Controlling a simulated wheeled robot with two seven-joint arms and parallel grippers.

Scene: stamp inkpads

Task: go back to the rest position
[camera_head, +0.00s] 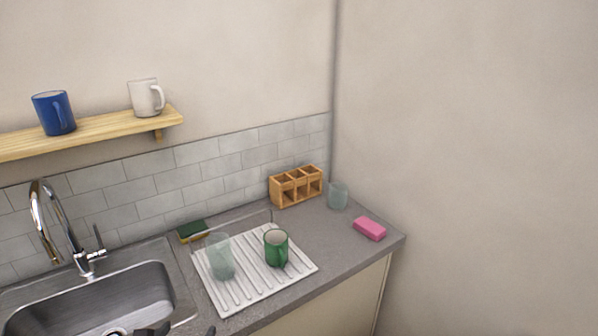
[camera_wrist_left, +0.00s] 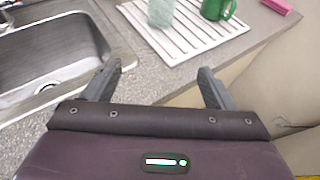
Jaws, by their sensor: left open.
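My left gripper (camera_head: 182,331) barely shows at the bottom edge of the head view, as dark fingertips by the front of the sink and counter. In the left wrist view, its two dark fingers (camera_wrist_left: 160,70) are spread apart with nothing between them. The grey counter and its front edge lie beyond the fingers. The gripper is apart from the white drying rack (camera_head: 243,292) and the things on it. My right gripper is in neither view.
A clear glass (camera_head: 220,258) and a green mug (camera_head: 276,250) stand on the rack. The steel sink (camera_head: 92,300) is at left. A pink sponge (camera_head: 369,229), another glass (camera_head: 338,196) and a wooden caddy (camera_head: 296,188) are farther right. Mugs stand on a shelf (camera_head: 95,134).

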